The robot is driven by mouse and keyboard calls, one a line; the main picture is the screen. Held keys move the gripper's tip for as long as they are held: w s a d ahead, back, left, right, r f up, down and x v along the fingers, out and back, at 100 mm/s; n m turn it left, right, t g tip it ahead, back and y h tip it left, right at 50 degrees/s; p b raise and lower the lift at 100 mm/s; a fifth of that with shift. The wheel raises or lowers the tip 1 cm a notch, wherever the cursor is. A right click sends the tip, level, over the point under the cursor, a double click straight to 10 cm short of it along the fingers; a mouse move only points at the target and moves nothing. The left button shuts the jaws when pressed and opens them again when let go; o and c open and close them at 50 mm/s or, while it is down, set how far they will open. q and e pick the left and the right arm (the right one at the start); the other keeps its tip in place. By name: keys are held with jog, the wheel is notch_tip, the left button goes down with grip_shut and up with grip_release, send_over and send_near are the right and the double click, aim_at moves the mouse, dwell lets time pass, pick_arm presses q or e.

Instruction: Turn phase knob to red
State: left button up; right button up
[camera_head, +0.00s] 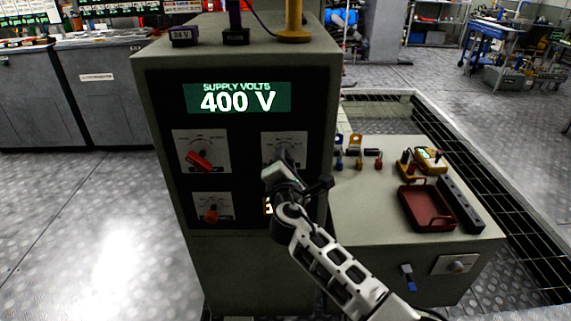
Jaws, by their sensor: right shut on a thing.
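The grey cabinet has a black control panel (240,172) with a display reading "SUPPLY VOLTS 400 V". The upper left dial plate has a red knob (199,161), its bar slanting down to the right. A smaller orange-red knob (211,215) sits on the plate below. My right gripper (284,163) is at the upper right dial plate (284,140), shut on the knob there. The gripper hides most of that knob, and the dial labels are too small to read. My left gripper is not in view.
A lower bench (385,205) at right carries a dark red tray (427,207), a yellow meter (431,160) and several small connectors. A yellow post (294,20) stands on the cabinet top. My right forearm covers the panel's lower right. Open floor lies at left.

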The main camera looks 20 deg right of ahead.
jog(key=shift+f, duration=0.1)
dwell(0.3)
jog(key=o, duration=1)
jog(key=shift+s, duration=0.1)
jog(key=v, duration=1.6)
